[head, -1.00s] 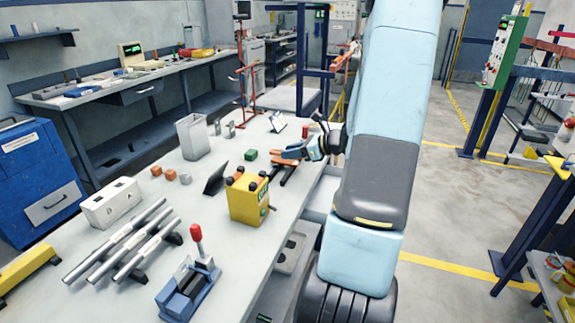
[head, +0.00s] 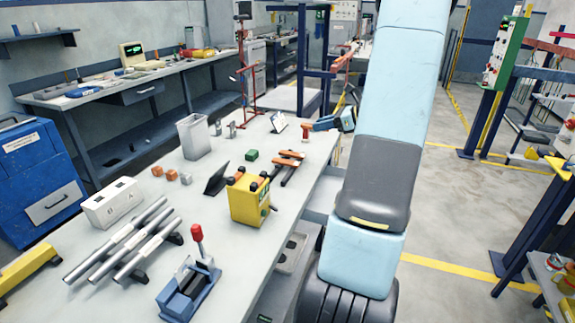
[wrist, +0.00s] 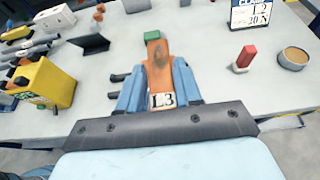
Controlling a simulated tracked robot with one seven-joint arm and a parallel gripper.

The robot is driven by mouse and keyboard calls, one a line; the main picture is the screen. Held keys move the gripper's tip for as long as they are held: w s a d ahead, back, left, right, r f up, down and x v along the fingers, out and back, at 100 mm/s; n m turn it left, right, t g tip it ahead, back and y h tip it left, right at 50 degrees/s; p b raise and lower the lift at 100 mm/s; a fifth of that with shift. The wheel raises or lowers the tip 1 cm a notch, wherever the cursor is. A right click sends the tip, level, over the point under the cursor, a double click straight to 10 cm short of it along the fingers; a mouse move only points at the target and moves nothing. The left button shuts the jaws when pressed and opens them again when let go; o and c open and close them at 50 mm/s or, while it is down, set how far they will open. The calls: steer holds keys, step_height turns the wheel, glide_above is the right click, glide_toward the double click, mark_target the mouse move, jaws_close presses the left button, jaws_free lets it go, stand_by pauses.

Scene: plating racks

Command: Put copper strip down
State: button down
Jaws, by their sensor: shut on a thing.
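The copper strip (wrist: 157,65) shows in the wrist view, orange-brown with a dark smudge and a white "L3" label. My gripper (wrist: 157,88) is shut on it, with blue fingers along both sides. In the wrist view, black rail ends (wrist: 120,77) stick out left of the held strip, which hides the rest.
A green block (head: 251,155) and a yellow box (head: 248,203) stand near the rack.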

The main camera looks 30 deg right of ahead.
steer(key=shift+a, duration=0.15)
steer(key=a+f, duration=0.3)
steer(key=a, duration=0.1)
steer(key=a+f, duration=0.3)
steer(key=a, duration=0.1)
steer(key=a+f, duration=0.3)
steer(key=a, duration=0.2)
steer(key=shift+f, duration=0.1)
steer(key=shift+a+f, duration=0.2)
steer(key=shift+f, duration=0.7)
steer(key=shift+a+f, duration=0.2)
steer(key=shift+f, duration=0.65)
steer(key=shift+f, duration=0.1)
steer(key=c, duration=0.8)
jaws_free()
